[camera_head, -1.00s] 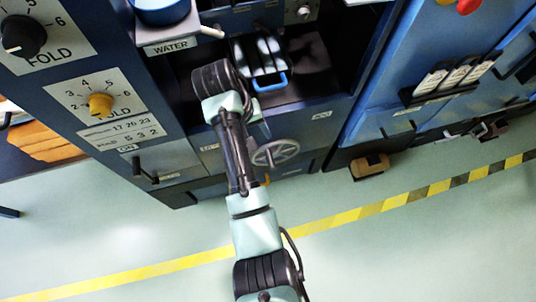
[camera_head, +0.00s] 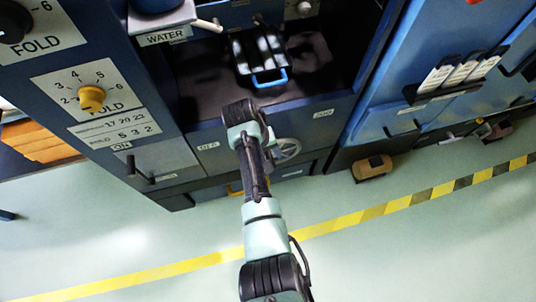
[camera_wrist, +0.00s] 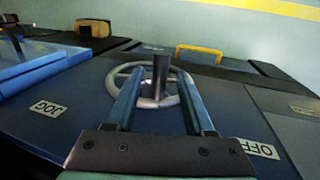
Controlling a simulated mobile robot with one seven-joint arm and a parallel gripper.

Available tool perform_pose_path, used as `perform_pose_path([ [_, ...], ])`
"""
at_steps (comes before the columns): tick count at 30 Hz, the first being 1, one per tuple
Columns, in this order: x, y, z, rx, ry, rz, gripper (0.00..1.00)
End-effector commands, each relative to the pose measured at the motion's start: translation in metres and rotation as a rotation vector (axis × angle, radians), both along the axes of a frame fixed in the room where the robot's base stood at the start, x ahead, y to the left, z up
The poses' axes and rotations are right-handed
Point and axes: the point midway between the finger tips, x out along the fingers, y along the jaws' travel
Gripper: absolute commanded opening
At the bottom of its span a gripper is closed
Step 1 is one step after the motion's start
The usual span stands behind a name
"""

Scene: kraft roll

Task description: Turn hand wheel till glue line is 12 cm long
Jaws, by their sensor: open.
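The grey hand wheel (camera_head: 288,149) sits on the front of the blue machine, partly behind my arm in the head view. In the wrist view the hand wheel (camera_wrist: 172,100) has a dark upright handle (camera_wrist: 160,72) standing out from it. My gripper (camera_wrist: 158,82) is open, with one finger on each side of the handle. I see gaps between the fingers and the handle; I cannot tell how deep the handle sits between them. My fingers are hidden in the head view. I cannot make out a glue line in either view.
JOG (camera_wrist: 47,108) and OFF (camera_wrist: 256,148) labels flank the wheel. A yellow handle (camera_wrist: 199,52) shows beyond it. Above the wheel is an open bay with a blue-handled block (camera_head: 262,62).

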Motion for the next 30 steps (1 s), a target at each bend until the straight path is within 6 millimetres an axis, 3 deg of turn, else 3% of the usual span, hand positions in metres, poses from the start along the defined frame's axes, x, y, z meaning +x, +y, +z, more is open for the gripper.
perform_pose_path([
  [5, 0.0003, 0.0001, 0.0004, 0.000, -0.001, 0.000, 0.53],
  [15, 0.0005, 0.0002, 0.0007, 0.000, -0.001, 0.000, 0.00],
  [30, 0.0005, 0.0004, 0.0009, 0.001, -0.002, 0.000, 0.00],
])
